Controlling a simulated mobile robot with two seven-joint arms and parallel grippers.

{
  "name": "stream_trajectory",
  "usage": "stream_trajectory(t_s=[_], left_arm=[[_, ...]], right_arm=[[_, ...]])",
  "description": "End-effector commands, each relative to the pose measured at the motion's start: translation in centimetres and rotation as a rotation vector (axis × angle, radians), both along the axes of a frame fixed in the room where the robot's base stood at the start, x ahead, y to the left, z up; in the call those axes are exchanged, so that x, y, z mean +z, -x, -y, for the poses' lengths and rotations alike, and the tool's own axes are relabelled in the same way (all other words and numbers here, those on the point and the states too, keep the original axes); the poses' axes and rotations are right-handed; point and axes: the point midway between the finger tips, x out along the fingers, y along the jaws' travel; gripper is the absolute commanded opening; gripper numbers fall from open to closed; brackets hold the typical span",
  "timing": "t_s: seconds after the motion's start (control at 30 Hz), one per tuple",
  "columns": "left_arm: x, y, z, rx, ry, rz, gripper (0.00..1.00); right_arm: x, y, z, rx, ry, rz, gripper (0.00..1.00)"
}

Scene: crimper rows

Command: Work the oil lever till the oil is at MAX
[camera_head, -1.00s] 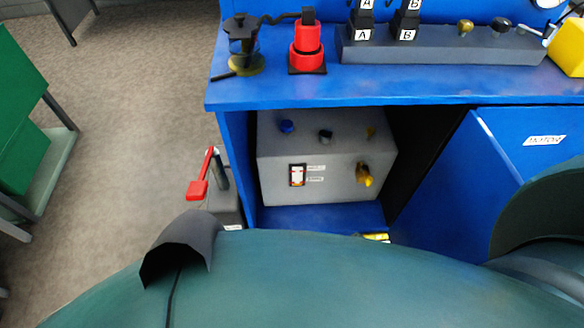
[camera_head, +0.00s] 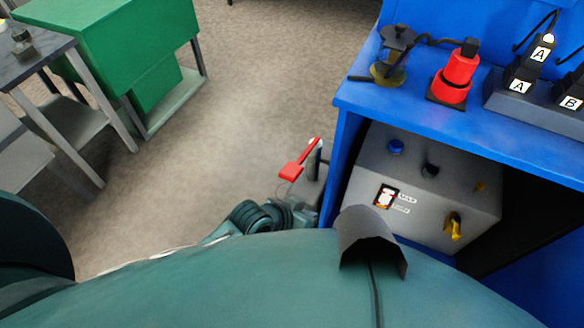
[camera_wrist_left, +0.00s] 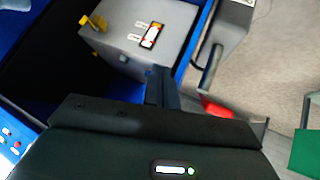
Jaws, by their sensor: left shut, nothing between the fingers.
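The red-handled oil lever (camera_head: 299,161) stands at the left side of the blue bench, with a grey post beside it. In the left wrist view its red handle (camera_wrist_left: 216,109) shows just right of my shut fingers (camera_wrist_left: 162,90), and the grey post (camera_wrist_left: 210,68) is above it. The oil level is too small to read.
The blue bench (camera_head: 350,98) overhangs the grey tank. A yellow tap (camera_head: 453,226) sticks out from the tank front. A red device (camera_head: 457,76) and a glass pot (camera_head: 388,70) stand on top. A green cabinet (camera_head: 130,50) is at left; floor between is clear.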

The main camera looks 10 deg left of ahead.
Motion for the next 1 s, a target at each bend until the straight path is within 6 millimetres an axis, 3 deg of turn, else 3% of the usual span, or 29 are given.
stream_trajectory(t_s=[0.1, 0.27, 0.43, 0.7, 1.0], left_arm=[[0.9, -2.2, 1.3, -0.076, -0.038, -0.062, 0.0], [1.9, -4.5, 1.4, -0.149, -0.126, -0.157, 0.0], [3.5, -7.2, -0.5, -0.181, -0.263, -0.256, 0.0], [7.1, -10.9, -5.5, -0.14, -0.466, -0.384, 0.0], [8.8, -12.1, -7.7, -0.106, -0.536, -0.432, 0.0]], right_arm=[[-0.1, 0.1, 0.0, 0.001, 0.002, -0.003, 0.0], [-0.1, 0.1, 0.0, 0.001, 0.002, -0.006, 0.0], [0.0, 0.1, 0.0, 0.001, 0.003, -0.005, 0.0], [0.0, 0.1, 0.0, 0.002, 0.004, -0.004, 0.0], [0.0, 0.1, 0.1, 0.003, 0.005, -0.004, 0.0]])
